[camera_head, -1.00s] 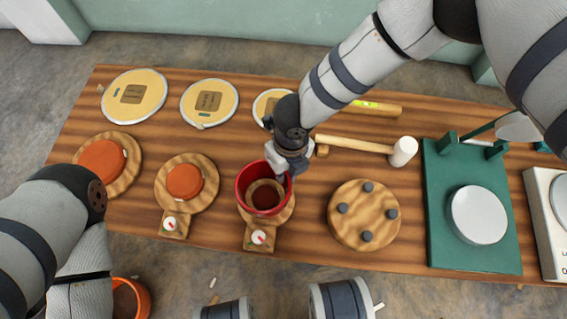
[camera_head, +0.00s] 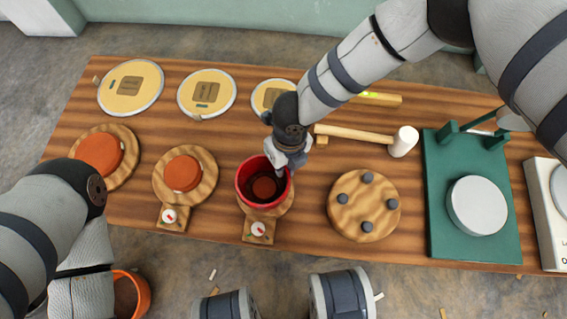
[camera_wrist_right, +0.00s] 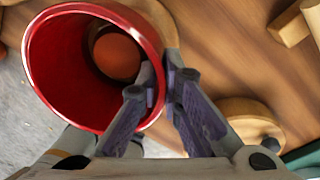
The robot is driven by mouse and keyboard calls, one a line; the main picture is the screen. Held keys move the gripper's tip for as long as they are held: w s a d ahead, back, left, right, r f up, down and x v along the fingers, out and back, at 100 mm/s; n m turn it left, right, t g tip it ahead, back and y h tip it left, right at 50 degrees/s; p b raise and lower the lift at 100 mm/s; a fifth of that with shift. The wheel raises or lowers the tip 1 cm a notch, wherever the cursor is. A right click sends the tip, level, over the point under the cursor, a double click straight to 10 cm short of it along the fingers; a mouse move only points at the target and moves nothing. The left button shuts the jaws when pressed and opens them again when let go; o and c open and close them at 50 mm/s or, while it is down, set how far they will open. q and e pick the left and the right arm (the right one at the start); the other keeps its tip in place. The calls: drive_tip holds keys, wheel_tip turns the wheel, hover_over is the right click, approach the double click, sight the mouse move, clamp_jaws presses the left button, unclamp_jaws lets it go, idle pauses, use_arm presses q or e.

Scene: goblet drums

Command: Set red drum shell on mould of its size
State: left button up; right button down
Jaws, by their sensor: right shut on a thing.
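The red drum shell (camera_head: 245,187) is an open-ended tube over the rightmost and smallest of the three moulds. My right gripper (camera_head: 282,164) is shut on its rim at the upper right side. In the right wrist view the fingers (camera_wrist_right: 158,88) pinch the wall of the shell (camera_wrist_right: 62,88). The round orange top of the mould (camera_head: 264,188) shows through the shell's opening, on a round wooden base (camera_head: 283,207). Whether the shell touches the base is hidden. The middle mould (camera_head: 183,173) and the large left mould (camera_head: 99,154) are bare.
Several yellow discs (camera_head: 131,86) lie along the back of the table. A mallet (camera_head: 403,141), a wooden disc with dark pegs (camera_head: 364,211) and a green stand (camera_head: 470,247) are to the right. An orange bucket (camera_head: 136,291) and two grey drums (camera_head: 342,298) stand in front.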

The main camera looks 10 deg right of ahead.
drive_tip(key=c, duration=1.7)
unclamp_jaws()
drive_tip(key=r, duration=0.8)
drive_tip(key=d+r, duration=0.1)
drive_tip(key=r, duration=0.3)
drive_tip(key=shift+w, duration=0.2)
